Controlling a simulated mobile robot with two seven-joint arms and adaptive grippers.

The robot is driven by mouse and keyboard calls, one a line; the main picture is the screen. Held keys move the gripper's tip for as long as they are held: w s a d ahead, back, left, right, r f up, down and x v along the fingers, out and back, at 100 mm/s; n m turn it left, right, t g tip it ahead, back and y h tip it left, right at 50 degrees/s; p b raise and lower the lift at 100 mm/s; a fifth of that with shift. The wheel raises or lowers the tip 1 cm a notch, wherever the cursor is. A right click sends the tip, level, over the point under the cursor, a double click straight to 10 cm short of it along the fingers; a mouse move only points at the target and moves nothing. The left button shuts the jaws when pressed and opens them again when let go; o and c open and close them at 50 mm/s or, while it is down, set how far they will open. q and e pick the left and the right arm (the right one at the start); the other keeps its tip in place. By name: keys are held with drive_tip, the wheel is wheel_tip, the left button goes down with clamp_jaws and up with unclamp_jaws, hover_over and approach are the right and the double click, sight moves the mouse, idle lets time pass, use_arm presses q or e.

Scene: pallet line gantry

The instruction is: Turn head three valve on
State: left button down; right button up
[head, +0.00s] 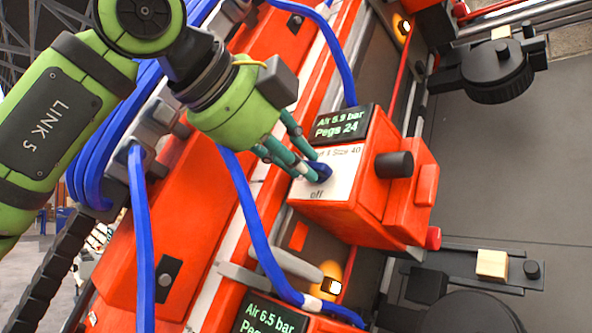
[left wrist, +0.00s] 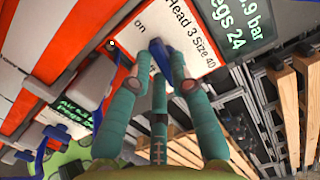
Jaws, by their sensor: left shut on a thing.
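The head three valve is a small blue handle (head: 323,171) on the white label plate (head: 338,185) of an orange box. In the head view "off" is legible at the plate's lower edge. In the left wrist view the plate (left wrist: 200,50) reads "Head 3 Size 40" and "on", and the blue handle (left wrist: 162,60) stands between my fingertips. My left gripper (head: 308,166), with teal fingers, is shut on the handle. The fingers hide part of the handle and label, so I cannot tell exactly where it points. My right gripper is not in view.
A display (head: 341,124) above the label reads "Air 5.9 bar" and "24". A black knob (head: 394,164) sticks out on the box's right. Blue hoses (head: 250,215) run close to my arm. Another display (head: 268,318) reading "Air 6.5 bar" is below.

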use_arm(q)
drive_tip(key=shift+n+b, duration=0.35)
drive_tip(key=shift+n, duration=0.65)
drive_tip(key=c, duration=1.1)
unclamp_jaws()
drive_tip(key=v, duration=1.2)
drive_tip(key=shift+r, duration=0.15)
